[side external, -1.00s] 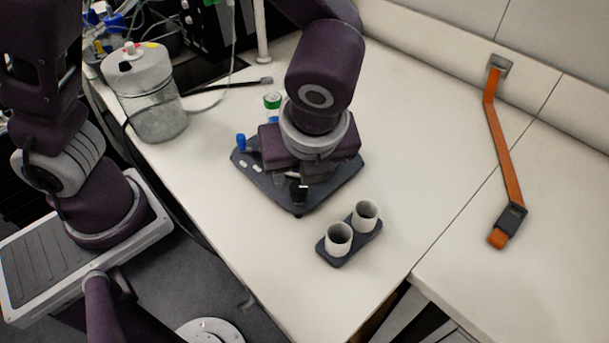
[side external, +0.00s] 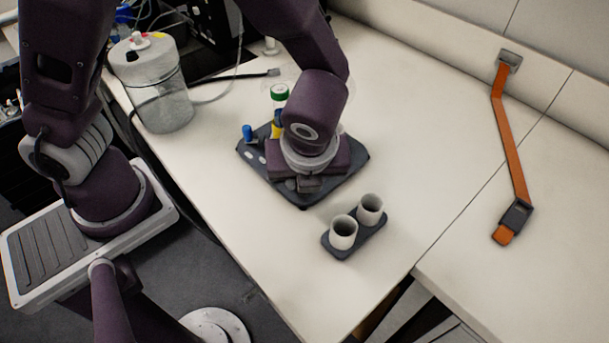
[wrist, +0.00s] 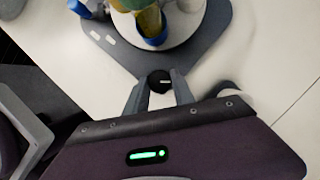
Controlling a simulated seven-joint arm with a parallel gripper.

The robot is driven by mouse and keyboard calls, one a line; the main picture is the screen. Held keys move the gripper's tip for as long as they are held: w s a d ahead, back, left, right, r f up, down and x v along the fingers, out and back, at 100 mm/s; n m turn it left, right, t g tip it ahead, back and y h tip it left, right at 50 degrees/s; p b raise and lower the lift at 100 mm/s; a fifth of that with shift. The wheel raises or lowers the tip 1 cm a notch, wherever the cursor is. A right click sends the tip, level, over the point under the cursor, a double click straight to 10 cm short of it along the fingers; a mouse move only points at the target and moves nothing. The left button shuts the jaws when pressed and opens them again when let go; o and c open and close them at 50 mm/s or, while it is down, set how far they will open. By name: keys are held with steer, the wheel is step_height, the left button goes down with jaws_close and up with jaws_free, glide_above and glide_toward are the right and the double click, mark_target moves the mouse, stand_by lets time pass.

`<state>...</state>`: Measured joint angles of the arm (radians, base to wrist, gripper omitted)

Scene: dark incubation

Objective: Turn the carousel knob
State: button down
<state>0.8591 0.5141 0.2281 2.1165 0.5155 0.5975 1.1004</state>
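The carousel knob, small and black with a pale mark, shows in the wrist view (wrist: 160,81) at the near corner of the dark base plate (wrist: 218,28). My gripper (wrist: 160,78) has one finger on each side of the knob, with the tips close to it. Whether both tips touch it, I cannot tell. In the side view my gripper hides the knob and stands low over the base plate (side external: 345,178). The round pale carousel disc (wrist: 190,28) lies just beyond the knob in the wrist view and carries tubes.
A dark holder with two white cups (side external: 343,232) stands close in front of the base plate. A green-capped tube (side external: 279,92) and a blue item (side external: 247,132) are behind my gripper. A clear jar (side external: 160,90) stands at left. An orange strap (side external: 508,145) lies at right.

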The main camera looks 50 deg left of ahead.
stand_by(0.3)
steer(key=n+g, duration=0.1)
steer(key=n, duration=0.2)
steer(key=n+g, duration=0.1)
steer(key=n, duration=0.2)
steer(key=shift+w+y, duration=0.2)
steer(key=shift+y, duration=0.2)
steer(key=shift+w+n+g, duration=0.1)
steer(key=shift+n+g, duration=1)
steer(key=shift+n, duration=1.4)
steer(key=c, duration=1.1)
jaws_free()
steer(key=shift+o, duration=0.2)
steer(key=v, duration=0.7)
steer(key=shift+r, duration=0.1)
